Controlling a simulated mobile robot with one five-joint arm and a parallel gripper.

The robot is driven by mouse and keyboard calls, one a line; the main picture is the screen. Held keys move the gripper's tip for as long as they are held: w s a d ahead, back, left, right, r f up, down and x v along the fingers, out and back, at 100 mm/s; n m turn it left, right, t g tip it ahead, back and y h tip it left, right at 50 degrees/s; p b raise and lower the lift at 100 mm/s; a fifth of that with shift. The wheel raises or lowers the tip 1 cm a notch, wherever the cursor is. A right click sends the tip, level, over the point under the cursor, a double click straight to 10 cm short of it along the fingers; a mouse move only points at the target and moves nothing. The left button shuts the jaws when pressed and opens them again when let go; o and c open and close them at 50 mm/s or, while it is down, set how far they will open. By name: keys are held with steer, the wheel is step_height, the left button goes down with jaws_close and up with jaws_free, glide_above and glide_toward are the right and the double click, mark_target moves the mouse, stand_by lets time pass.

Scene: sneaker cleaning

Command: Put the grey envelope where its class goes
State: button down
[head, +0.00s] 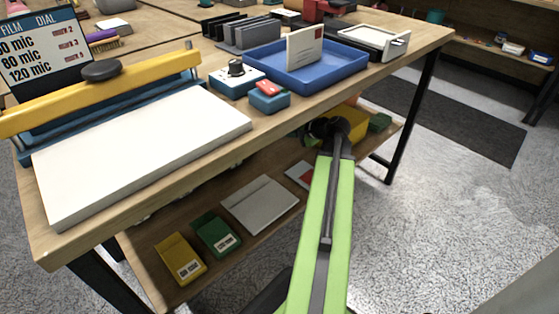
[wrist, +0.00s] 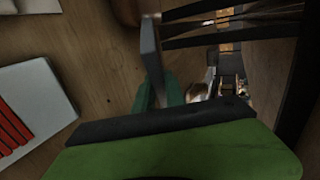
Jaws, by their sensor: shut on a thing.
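In the head view my gripper (head: 328,128) is at the table's front edge, above the lower shelf, mostly hidden by my arm. In the wrist view my gripper (wrist: 158,98) is shut on a thin grey slab (wrist: 152,58), seen edge-on, which appears to be the grey envelope. Its face is hidden, and I cannot make it out in the head view. A pale envelope (head: 304,48) with a red mark stands upright in the blue tray (head: 335,82) on the table.
Grey upright dividers (head: 248,34) and a white tray (head: 375,40) flank the blue tray. The lower shelf holds a yellow box (head: 180,258), a green box (head: 216,234) and a flat grey thing (head: 260,204).

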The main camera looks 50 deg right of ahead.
step_height(320, 180, down, 7)
steer(key=b, duration=0.6)
steer(key=shift+s+d+f, duration=0.1)
steer(key=shift+s+f, duration=0.05)
steer(key=shift+f, duration=0.05)
steer(key=shift+r, duration=0.1)
steer(key=c, duration=1.6)
jaws_free()
steer(key=shift+o, duration=0.2)
steer(key=p+v, duration=0.3)
steer(key=v, duration=0.4)
steer(key=shift+r+p, duration=0.15)
steer(key=shift+p, duration=0.25)
steer(key=shift+s+r, duration=0.1)
steer(key=shift+s, duration=0.4)
